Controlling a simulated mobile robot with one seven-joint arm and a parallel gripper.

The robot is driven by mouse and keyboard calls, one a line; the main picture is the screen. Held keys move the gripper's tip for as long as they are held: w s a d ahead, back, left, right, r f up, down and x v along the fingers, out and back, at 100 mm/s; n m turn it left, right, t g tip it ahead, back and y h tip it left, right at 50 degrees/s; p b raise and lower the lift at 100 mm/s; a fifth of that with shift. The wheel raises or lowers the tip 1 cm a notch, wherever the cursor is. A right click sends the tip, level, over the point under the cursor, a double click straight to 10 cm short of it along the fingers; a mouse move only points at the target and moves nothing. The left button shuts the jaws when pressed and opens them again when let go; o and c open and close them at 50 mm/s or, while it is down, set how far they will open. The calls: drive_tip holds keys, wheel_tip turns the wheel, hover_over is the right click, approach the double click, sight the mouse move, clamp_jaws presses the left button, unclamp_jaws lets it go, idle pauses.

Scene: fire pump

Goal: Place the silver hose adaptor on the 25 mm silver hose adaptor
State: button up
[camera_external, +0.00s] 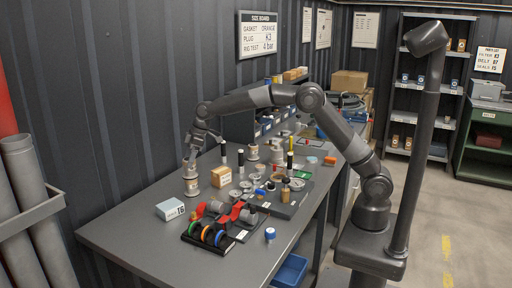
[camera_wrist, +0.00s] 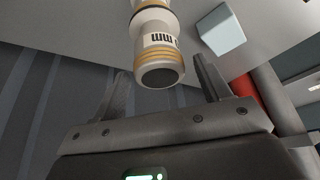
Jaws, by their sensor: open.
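A pale silver hose adaptor (camera_wrist: 160,52) with gold bands and a label of which "mm" shows is in the wrist view, its dark round end toward me. It narrows to a neck, and a further pale part continues beyond, cut off by the frame edge. In the external view a pale, banded adaptor form (camera_external: 191,186) stands upright at the table's left back; I cannot tell whether it is one piece or two stacked. My gripper (camera_external: 188,161) is just above it, pointing down. In the wrist view my gripper (camera_wrist: 164,72) is open, its fingers apart on either side of the adaptor.
A brown box (camera_external: 221,177) stands close right of the adaptor, a pale blue box (camera_external: 170,210) in front. Red and black parts (camera_external: 228,214) and a crowded tray (camera_external: 285,207) lie to the right. The dark wall (camera_external: 120,110) is close behind. The table's front left is clear.

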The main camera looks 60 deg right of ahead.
drive_tip(key=s+d+r+m+h, duration=0.1)
drive_tip(key=s+d+r, duration=0.4)
drive_tip(key=s+r, duration=0.2)
drive_tip(key=s+d+r+m, duration=0.1)
drive_tip(key=s+d+r, duration=0.4)
drive_tip(key=s+r, duration=0.15)
drive_tip(key=s+d+r+m+t, duration=0.1)
drive_tip(key=s+d, duration=0.2)
drive_tip(key=s, duration=0.3)
drive_tip(key=s+d+r+m+t, duration=0.1)
drive_tip(key=s+d+m, duration=0.1)
drive_tip(key=s+d, duration=0.3)
drive_tip(key=s+d+f+m, duration=0.1)
drive_tip(key=s+d+f, duration=0.1)
drive_tip(key=s, duration=0.5)
drive_tip(key=s+d+f+m+h, duration=0.1)
drive_tip(key=s+d+f, duration=0.1)
drive_tip(key=s+f, duration=0.2)
drive_tip(key=s+d+f+m+h, duration=0.1)
drive_tip(key=s+f+m, duration=0.1)
drive_tip(key=s, duration=0.9)
drive_tip(key=shift+d+f, duration=0.4)
drive_tip(key=shift+f, duration=0.15)
